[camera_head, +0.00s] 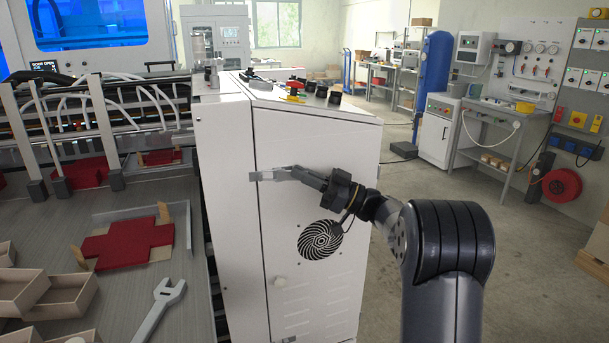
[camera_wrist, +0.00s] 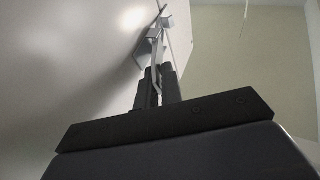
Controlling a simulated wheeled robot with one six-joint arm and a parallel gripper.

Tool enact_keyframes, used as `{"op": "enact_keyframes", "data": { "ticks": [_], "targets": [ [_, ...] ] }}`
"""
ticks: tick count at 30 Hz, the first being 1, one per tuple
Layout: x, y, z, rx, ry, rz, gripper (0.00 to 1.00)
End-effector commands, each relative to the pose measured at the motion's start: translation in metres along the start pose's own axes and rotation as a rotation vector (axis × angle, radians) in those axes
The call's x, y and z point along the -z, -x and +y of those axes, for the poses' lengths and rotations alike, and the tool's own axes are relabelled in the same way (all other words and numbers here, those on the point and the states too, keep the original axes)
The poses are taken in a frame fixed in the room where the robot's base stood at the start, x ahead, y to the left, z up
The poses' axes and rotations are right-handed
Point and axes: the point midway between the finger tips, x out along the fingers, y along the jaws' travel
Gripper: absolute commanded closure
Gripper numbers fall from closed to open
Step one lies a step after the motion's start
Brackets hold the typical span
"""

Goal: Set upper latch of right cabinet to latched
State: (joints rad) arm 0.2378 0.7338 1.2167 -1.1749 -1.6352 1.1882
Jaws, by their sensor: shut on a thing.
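The white right cabinet (camera_head: 300,135) stands in the middle of the head view, its front door shut. A small grey upper latch (camera_head: 259,176) lies about level across the door's left seam. My gripper (camera_head: 284,174) reaches in from the right with its thin metal fingers shut on the latch. In the wrist view, my gripper's fingers (camera_wrist: 158,34) come together close to the pale cabinet face (camera_wrist: 70,60). The fingers partly hide the latch, and its exact angle is hard to read there.
Red and black controls (camera_head: 295,86) top the cabinet. A worktable (camera_head: 110,215) with a wrench (camera_head: 160,308) and trays is at left. Floor to the right is open.

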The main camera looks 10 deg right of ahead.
Motion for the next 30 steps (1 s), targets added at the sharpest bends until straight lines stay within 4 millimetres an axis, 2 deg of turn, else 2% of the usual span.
{"op": "enact_keyframes", "data": {
  "ticks": [4,5,6,12,24,30],
  "targets": [
    [0.0052,-0.0017,0.0015,-0.006,0.01,0.006,1.0],
    [0.0052,-0.0017,0.0015,-0.006,0.011,0.006,0.92],
    [0.0049,-0.0017,0.0015,-0.006,0.01,0.005,0.88],
    [0.003,-0.0012,0.0008,-0.003,0.006,0.004,0.74],
    [0.0004,-0.0004,0.0002,-0.007,0.004,0.001,0.74],
    [-0.0012,0.0005,-0.0044,-0.063,0.027,0.001,0.74]
  ]
}}
